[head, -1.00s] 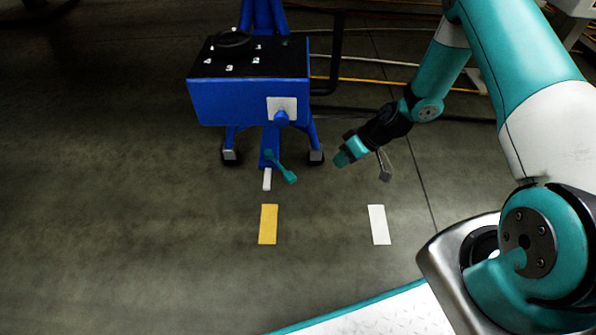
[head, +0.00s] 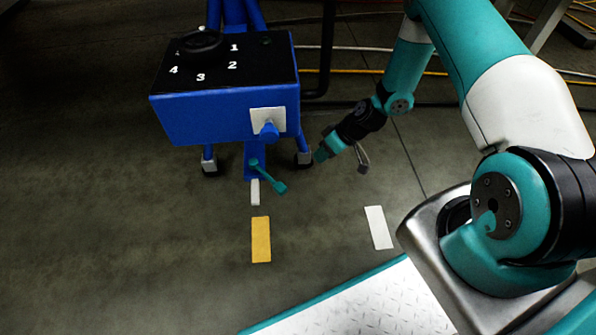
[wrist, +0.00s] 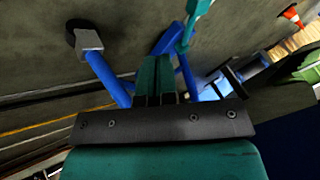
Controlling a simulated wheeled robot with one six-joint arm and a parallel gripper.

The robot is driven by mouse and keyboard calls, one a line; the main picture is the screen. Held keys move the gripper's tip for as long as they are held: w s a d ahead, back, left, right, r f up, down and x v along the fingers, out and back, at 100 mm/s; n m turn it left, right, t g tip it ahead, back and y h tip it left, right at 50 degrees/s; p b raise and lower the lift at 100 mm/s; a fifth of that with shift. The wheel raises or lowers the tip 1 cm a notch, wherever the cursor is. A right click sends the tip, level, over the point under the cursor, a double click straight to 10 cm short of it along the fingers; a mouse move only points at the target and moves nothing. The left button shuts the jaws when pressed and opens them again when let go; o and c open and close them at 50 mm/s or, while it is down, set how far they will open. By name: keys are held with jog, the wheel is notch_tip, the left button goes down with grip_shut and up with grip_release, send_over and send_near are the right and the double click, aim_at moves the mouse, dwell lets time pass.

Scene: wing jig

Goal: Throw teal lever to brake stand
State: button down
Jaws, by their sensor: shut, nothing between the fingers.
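The teal lever (head: 267,178) sticks out low at the front of the blue stand (head: 208,127), slanting down to the right in the head view. In the wrist view the lever (wrist: 190,24) shows at the top, right of the fingers and apart from them. My gripper (head: 321,154) is to the right of the lever, near the stand's right foot, and touches neither as far as I can see. In the wrist view my gripper (wrist: 156,72) has its two teal fingers together with nothing between them.
The stand's black top (head: 224,64) carries white numbers and a dark round part. A yellow floor mark (head: 261,240) and a white floor mark (head: 379,228) lie in front. An orange cone (wrist: 292,16) shows in the wrist view. The floor left of the stand is clear.

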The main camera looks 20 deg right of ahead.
aim_at(267, 177)
jog(key=a+f+b, duration=0.6)
jog(key=a+f, duration=0.1)
jog(key=a, duration=0.2)
jog(key=shift+w+a+f+b, duration=0.15)
jog(key=shift+w+f+b, duration=0.1)
jog(key=shift+f+b, duration=0.15)
jog(key=shift+a, duration=0.1)
